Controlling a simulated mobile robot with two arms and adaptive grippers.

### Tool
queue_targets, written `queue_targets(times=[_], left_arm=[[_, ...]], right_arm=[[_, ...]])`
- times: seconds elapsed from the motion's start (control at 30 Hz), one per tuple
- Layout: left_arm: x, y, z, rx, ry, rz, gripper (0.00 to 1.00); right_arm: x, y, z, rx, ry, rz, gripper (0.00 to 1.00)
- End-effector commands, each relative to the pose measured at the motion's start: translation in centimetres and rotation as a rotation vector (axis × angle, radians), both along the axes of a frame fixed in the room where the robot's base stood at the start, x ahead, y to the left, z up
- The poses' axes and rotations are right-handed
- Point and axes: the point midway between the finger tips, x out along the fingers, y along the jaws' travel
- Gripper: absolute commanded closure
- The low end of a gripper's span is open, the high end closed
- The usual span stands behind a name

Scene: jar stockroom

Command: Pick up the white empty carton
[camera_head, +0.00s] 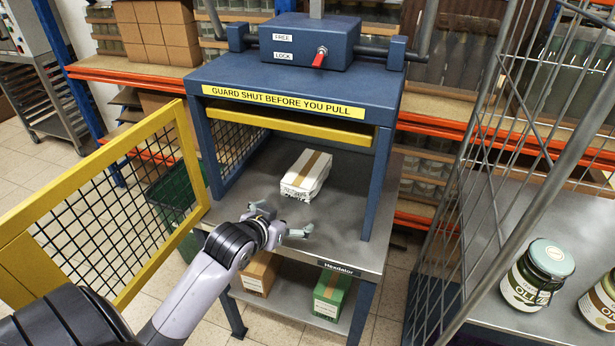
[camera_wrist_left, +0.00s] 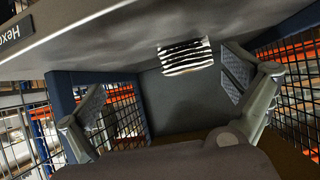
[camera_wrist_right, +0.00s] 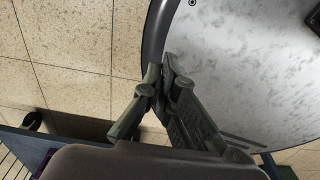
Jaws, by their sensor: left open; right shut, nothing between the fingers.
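The white carton (camera_head: 306,175) has a brown tape strip along its top and lies on the grey metal deck (camera_head: 262,188) of the blue press. My left gripper (camera_head: 283,220) is open and empty at the deck's front, nearer me than the carton and apart from it. In the left wrist view the carton (camera_wrist_left: 185,56) shows its dark-striped side beyond and between the spread fingers (camera_wrist_left: 165,85). My right gripper (camera_wrist_right: 163,72) is shut and empty. It shows only in the right wrist view, beside the rounded edge of a pale mottled surface (camera_wrist_right: 235,70).
The yellow mesh guard door (camera_head: 100,205) stands open at left. A yellow bar (camera_head: 290,123) and blue posts frame the press opening. A brown box (camera_head: 261,272) and green box (camera_head: 331,292) sit on the lower shelf. A wire cage (camera_head: 470,190) and jars (camera_head: 538,275) stand at right.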

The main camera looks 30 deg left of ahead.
Motion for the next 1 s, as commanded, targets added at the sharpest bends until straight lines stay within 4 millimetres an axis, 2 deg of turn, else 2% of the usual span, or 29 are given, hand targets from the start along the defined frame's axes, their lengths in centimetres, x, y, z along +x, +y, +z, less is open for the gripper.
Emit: queue_targets(times=[0.03,0.13,0.27,0.7,0.83,1.0], left_arm=[[1.1,1.1,1.4,-0.001,-0.045,0.014,0.02],[2.6,2.8,3.6,-0.009,-0.122,0.035,0.02],[4.2,3.9,4.6,-0.017,-0.165,0.046,0.02],[12.4,5.4,1.2,-0.019,-0.166,0.047,0.02],[13.9,5.6,0.5,-0.018,-0.165,0.045,0.02],[14.7,5.8,0.2,-0.016,-0.164,0.046,0.02]], right_arm=[[0.5,-0.2,0.0,-0.003,-0.007,0.0,1.0],[1.7,-0.6,0.1,-0.006,-0.024,-0.002,1.0],[2.9,-1.0,0.2,-0.01,-0.044,-0.005,1.0],[1.7,-1.3,0.1,-0.015,-0.025,-0.005,1.0],[1.5,-1.3,0.0,-0.014,-0.023,-0.004,1.0],[1.6,-1.1,0.0,-0.012,-0.023,-0.003,1.0]])
